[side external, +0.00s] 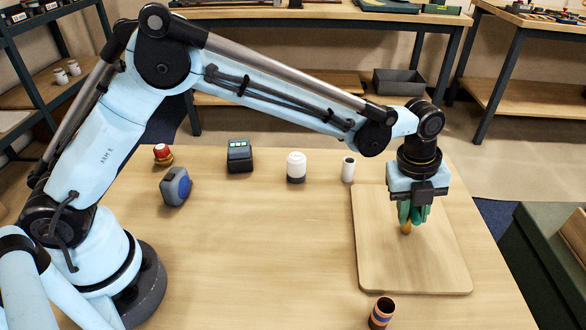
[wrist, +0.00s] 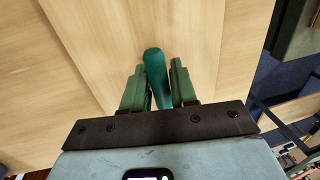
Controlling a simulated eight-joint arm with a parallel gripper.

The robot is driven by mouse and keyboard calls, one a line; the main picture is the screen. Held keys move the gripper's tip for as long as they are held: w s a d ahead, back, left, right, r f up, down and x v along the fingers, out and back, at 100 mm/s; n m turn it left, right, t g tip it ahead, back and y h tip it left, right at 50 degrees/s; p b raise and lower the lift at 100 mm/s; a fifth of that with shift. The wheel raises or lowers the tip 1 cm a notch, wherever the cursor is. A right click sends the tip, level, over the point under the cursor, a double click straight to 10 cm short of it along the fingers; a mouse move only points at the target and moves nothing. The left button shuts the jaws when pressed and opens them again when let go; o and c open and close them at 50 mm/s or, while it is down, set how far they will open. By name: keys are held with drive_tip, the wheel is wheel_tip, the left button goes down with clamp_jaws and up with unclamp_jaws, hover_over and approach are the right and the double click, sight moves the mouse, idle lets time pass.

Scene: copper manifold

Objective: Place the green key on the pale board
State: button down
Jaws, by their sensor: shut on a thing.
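The green key (wrist: 155,70) is a teal, rounded bar between my fingers in the wrist view. My gripper (wrist: 157,88) is shut on it. In the side view my gripper (side external: 413,214) points down over the pale board (side external: 405,268), and its green fingers hide most of the key. A small orange-brown tip (side external: 406,228) shows just below the fingers. I cannot tell whether it touches the board. The pale board lies flat on the right part of the table.
A white cylinder (side external: 348,169) stands by the board's back left corner. A white-and-black jar (side external: 296,167), a dark box (side external: 239,156), a red-topped button (side external: 162,154) and a grey-blue device (side external: 175,187) stand further left. A striped cup (side external: 381,313) is at the front. The middle table is clear.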

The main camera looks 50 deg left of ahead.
drive_tip(key=shift+f, duration=0.15)
drive_tip(key=c, duration=0.9)
unclamp_jaws()
wheel_tip(320, 180, up, 12)
drive_tip(key=s+a, duration=0.1)
drive_tip(key=s+a+r+n+t, duration=0.1)
drive_tip(key=s+a+r+n, duration=0.15)
drive_tip(key=a+n, duration=0.4)
drive_tip(key=s+a+r+n+t, duration=0.1)
drive_tip(key=s+a+n+t, duration=0.1)
drive_tip(key=s+a+n, duration=0.35)
drive_tip(key=s+a+f+n+t, duration=0.1)
drive_tip(key=s+a+n, duration=0.2)
drive_tip(key=a+n, duration=0.1)
drive_tip(key=s+a+f+n+t+y, duration=0.1)
drive_tip(key=s+a+f+n, duration=0.1)
drive_tip(key=a+n, duration=0.2)
drive_tip(key=s+a+f+n, duration=0.2)
drive_tip(key=s+a+n, duration=0.1)
drive_tip(key=n, duration=0.4)
drive_tip(key=shift+s+a+f+t, duration=0.1)
drive_tip(key=shift+s+a+t, duration=0.1)
drive_tip(key=shift+a, duration=0.2)
drive_tip(key=shift+s+a+f+t, duration=0.1)
drive_tip(key=shift+s+a+t, duration=0.1)
drive_tip(key=shift+a, duration=0.15)
